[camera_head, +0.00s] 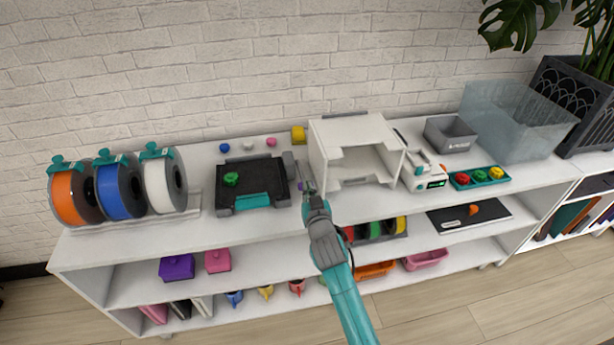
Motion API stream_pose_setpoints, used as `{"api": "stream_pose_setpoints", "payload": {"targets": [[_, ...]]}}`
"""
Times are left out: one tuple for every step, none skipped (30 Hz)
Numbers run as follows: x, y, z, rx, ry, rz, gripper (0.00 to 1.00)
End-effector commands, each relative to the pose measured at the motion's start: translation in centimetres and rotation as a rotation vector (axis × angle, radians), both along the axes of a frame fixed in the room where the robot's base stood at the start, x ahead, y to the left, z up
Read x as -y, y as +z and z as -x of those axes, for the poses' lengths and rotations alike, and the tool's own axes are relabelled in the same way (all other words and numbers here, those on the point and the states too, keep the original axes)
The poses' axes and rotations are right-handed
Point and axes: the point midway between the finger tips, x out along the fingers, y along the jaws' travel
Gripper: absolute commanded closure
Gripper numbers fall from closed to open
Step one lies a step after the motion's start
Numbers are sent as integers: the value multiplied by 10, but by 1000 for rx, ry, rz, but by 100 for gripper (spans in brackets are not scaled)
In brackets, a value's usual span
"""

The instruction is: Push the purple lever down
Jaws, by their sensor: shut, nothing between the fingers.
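My arm reaches up from the bottom of the head view to the top of the white shelf unit. My gripper (309,190) is shut and empty, its fingertips in the gap between a black flat machine (252,188) and a white open-fronted box (343,145). A small purple patch (307,187), probably the lever, shows right at the fingertips. The gripper hides most of it, so I cannot tell its angle or whether it is touched. A grey block (289,163) stands at the machine's right rear. A green piece (231,179) lies on the machine.
Orange (66,195), blue (112,191) and white (157,182) spools stand at left. A white device (425,172), a teal tray with buttons (480,178), a grey bin (450,134) and a clear bin (515,120) stand at right. A brick wall is behind.

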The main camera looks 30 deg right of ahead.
Motion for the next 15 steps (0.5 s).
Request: {"api": "stream_pose_setpoints", "payload": {"targets": [[-1,-7,2,-3,0,-1,100],[-1,-10,2,-3,0,-2,100],[-1,-14,3,-1,0,0,100],[-1,-16,3,-1,0,1,100],[-1,-19,3,-1,0,0,100],[-1,-22,4,-2,0,-2,100],[-2,-24,4,-1,1,-1,100],[-2,-26,4,0,1,0,100],[-2,-28,4,1,1,1,100],[-2,-29,4,1,1,0,100],[-2,-31,4,1,0,0,100],[-2,-32,4,1,1,-1,100],[-2,-33,4,0,1,-1,100],[-2,-34,4,0,1,-1,100],[-2,-35,4,1,1,-1,100]]}}
